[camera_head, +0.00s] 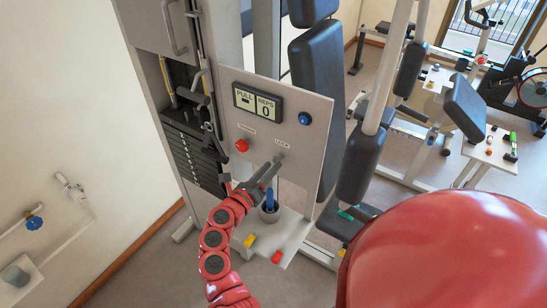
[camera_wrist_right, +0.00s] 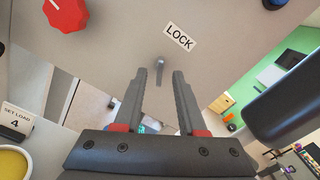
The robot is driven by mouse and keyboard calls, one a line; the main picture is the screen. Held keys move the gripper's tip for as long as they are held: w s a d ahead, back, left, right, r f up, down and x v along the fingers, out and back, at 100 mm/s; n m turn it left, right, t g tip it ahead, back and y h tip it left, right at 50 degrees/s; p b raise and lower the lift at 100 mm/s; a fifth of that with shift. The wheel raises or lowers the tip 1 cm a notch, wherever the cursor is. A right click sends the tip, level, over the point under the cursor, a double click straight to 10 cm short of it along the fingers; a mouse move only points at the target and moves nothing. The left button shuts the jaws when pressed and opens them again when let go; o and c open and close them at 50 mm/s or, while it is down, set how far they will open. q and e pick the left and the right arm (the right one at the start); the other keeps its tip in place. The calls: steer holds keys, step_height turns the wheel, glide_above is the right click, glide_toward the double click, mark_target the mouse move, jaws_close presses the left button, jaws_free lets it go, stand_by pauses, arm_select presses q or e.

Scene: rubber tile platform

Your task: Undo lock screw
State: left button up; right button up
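The lock screw (camera_wrist_right: 161,70) is a small grey lever-like piece on the grey panel (camera_wrist_right: 110,45), beside the white LOCK label (camera_wrist_right: 180,36) in the right wrist view. My right gripper (camera_wrist_right: 161,76) is open, its two dark fingers pointing at the panel. The screw shows in the gap between the fingertips, and I cannot tell whether they touch it. In the head view the right gripper (camera_head: 271,170) is just below the LOCK label (camera_head: 282,146), and the screw is too small to make out there. My left gripper is not in view.
A red knob (camera_head: 241,145), a blue knob (camera_head: 305,118) and a counter display reading 0 (camera_head: 258,101) are on the same panel. A shelf (camera_head: 290,228) below holds a grey cup (camera_head: 269,214) and small yellow and red items. Black padded rollers (camera_head: 362,160) stand to the right.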

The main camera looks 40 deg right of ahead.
mark_target(278, 159)
steer(key=shift+p+x, duration=0.3)
steer(key=shift+x, duration=0.95)
jaws_close()
